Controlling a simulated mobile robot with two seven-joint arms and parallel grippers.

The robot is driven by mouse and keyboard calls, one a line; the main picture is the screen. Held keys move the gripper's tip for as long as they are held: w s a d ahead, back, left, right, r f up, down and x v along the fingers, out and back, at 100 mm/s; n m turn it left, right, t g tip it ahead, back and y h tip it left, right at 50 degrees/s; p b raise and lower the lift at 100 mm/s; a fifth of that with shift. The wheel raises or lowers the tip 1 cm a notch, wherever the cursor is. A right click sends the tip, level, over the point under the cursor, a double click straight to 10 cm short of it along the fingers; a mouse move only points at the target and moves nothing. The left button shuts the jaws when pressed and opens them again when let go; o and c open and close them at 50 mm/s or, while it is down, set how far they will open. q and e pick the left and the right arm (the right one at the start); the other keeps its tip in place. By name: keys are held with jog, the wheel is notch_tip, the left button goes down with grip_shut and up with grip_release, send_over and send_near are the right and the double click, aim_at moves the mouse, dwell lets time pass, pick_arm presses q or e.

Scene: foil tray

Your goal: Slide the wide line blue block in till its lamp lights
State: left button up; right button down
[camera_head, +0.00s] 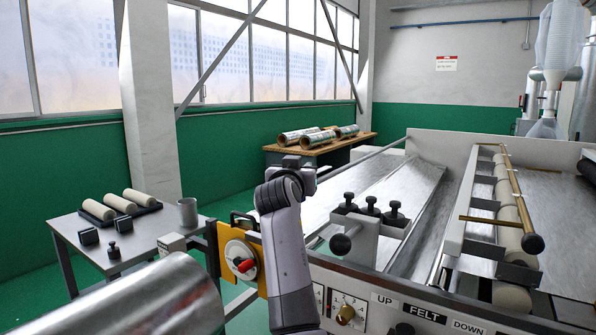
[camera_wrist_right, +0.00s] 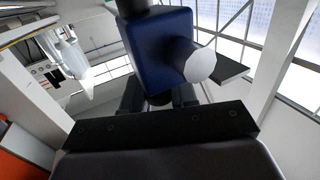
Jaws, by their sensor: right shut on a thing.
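In the right wrist view, a dark blue block (camera_wrist_right: 166,38) is held at the fingers of my right gripper (camera_wrist_right: 158,98), which is shut on it. A short cylinder with a pale round end (camera_wrist_right: 200,66) sticks out from the block's lower right. A dark rod-like part shows above the block. I cannot read a line on the block, and its seat is not clear. In the head view, a grey arm of mine rises at the centre, but its gripper and the block are hidden. My left gripper is not in view. No lit lamp can be made out.
The foil machine's front panel (camera_head: 390,297) fills the lower right, with black knobs (camera_head: 371,206) above. A yellow plate with a red handle (camera_head: 244,264) stands left of my arm. A side table (camera_head: 139,240) holds rollers. A large metal cylinder (camera_head: 135,298) fills the lower left.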

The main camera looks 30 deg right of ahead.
jog(key=shift+w+d+r, duration=0.1)
jog(key=shift+w+d, duration=0.15)
jog(key=shift+d, duration=0.35)
jog(key=shift+w+d, duration=0.25)
jog(key=shift+d, duration=0.35)
jog(key=c, duration=0.9)
grip_release()
jog(key=shift+a, duration=0.1)
jog(key=shift+c, duration=0.2)
jog(key=b+v, duration=0.1)
jog(key=v, duration=0.6)
jog(key=shift+b, duration=0.3)
jog(key=shift+s, duration=0.1)
